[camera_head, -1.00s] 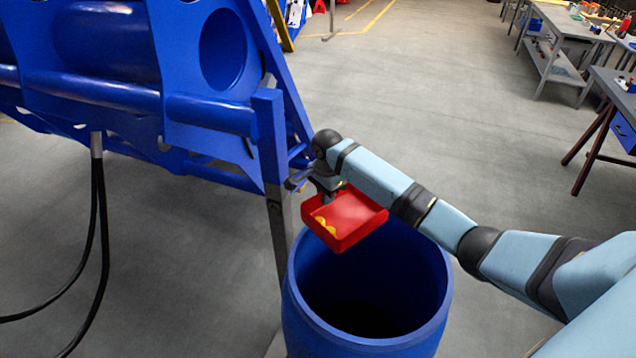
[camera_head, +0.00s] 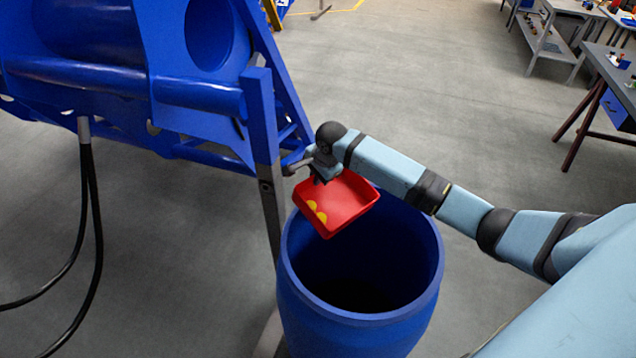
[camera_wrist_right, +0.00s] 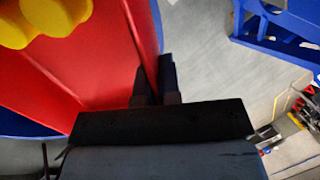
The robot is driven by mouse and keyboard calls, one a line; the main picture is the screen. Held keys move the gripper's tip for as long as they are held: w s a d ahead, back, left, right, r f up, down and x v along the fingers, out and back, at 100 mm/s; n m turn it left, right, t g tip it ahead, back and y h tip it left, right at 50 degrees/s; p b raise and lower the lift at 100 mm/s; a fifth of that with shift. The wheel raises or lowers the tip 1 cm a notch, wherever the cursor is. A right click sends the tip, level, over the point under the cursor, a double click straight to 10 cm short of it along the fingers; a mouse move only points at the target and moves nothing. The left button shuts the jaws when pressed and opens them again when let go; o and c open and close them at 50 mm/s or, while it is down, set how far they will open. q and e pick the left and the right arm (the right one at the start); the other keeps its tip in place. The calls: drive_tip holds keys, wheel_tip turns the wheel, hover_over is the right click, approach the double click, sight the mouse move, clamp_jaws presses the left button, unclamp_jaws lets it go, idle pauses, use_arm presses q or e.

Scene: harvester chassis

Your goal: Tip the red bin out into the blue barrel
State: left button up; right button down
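The red bin (camera_head: 345,204) is held tilted over the far left rim of the blue barrel (camera_head: 352,332). Yellow pieces (camera_head: 316,211) lie inside the bin at its lower left side. My right gripper (camera_head: 325,172) is shut on the bin's far wall. In the right wrist view the two fingers (camera_wrist_right: 154,84) pinch the wall of the red bin (camera_wrist_right: 95,70), and the yellow pieces (camera_wrist_right: 35,22) show at the upper left. The barrel is upright and open, its inside dark; its bottom cannot be made out. My left gripper is not in view.
A large blue chassis frame (camera_head: 150,90) fills the upper left, and its post (camera_head: 262,130) stands close beside the bin and barrel. Black hoses (camera_head: 92,220) hang at left. Workbenches (camera_head: 590,60) stand far right. The floor between is clear.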

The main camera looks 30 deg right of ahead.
drive_tip(key=r+t+b, duration=0.1)
drive_tip(key=s+r+t+b, duration=0.1)
drive_tip(key=b, duration=0.1)
drive_tip(key=shift+d+t, duration=0.1)
drive_tip(key=shift+t, duration=0.3)
drive_tip(key=shift+s+r+b, duration=0.2)
drive_tip(key=shift+r+b, duration=0.05)
drive_tip(key=shift+b, duration=0.3)
drive_tip(key=r+t+b, duration=0.1)
drive_tip(key=b, duration=0.2)
drive_tip(key=s+r+t+b, duration=0.1)
drive_tip(key=b, duration=0.2)
drive_tip(key=shift+s+d+t+y, duration=0.15)
drive_tip(key=shift+t+y, duration=0.15)
use_arm(q)
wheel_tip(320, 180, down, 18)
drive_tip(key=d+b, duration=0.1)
drive_tip(key=b, duration=1)
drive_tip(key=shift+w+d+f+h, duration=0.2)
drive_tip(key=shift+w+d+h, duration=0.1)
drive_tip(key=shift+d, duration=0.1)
use_arm(e)
drive_tip(key=s+d+r+t+y, duration=0.1)
drive_tip(key=s+r+t, duration=0.1)
drive_tip(key=s+t, duration=0.7)
drive_tip(key=shift+s+d+r, duration=0.2)
drive_tip(key=shift+s+r, duration=0.05)
drive_tip(key=shift+s, duration=0.1)
